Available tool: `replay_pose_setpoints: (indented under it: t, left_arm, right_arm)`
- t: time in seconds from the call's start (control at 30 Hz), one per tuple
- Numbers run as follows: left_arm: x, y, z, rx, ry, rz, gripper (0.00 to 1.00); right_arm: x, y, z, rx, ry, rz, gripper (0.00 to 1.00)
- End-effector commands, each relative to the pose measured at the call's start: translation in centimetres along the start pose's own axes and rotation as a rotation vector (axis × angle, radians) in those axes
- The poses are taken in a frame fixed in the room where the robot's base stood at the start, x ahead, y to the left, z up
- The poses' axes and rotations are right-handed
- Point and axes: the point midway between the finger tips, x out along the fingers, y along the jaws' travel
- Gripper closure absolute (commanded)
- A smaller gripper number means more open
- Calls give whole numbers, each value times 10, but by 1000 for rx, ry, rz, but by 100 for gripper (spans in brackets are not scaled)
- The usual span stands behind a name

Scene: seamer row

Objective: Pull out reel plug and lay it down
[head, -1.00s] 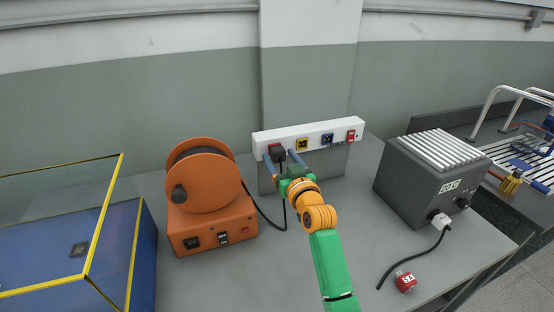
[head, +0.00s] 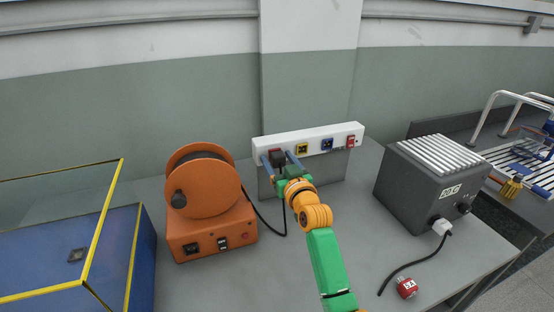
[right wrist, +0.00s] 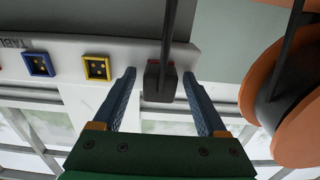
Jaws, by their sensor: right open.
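The reel plug (head: 277,156) is a dark block at the red socket at the left end of the white socket strip (head: 313,141). Its black cord runs to the orange reel (head: 206,184). My right gripper (head: 276,155) is open, with one blue finger on each side of the plug. In the right wrist view the plug (right wrist: 160,84) lies between the spread fingers (right wrist: 159,74), with a gap on both sides. The red socket is mostly hidden behind the plug. My left gripper is not in view.
Yellow, blue and red sockets continue along the strip to the right. A grey ribbed box (head: 429,180) with a white plug stands right of my arm; a red connector (head: 406,287) lies in front of it. A blue yellow-edged case (head: 65,255) stands left.

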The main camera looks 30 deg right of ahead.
Motion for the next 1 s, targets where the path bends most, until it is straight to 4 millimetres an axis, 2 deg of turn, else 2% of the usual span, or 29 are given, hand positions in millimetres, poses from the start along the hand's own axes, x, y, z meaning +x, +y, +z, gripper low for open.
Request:
replay_pose_setpoints:
  t: [0.9,1.0]
  left_arm:
    - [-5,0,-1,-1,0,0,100]
    - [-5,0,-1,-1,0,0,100]
  right_arm:
    - [0,0,0,0,0,0,25]
    - [0,0,0,0,0,0,52]
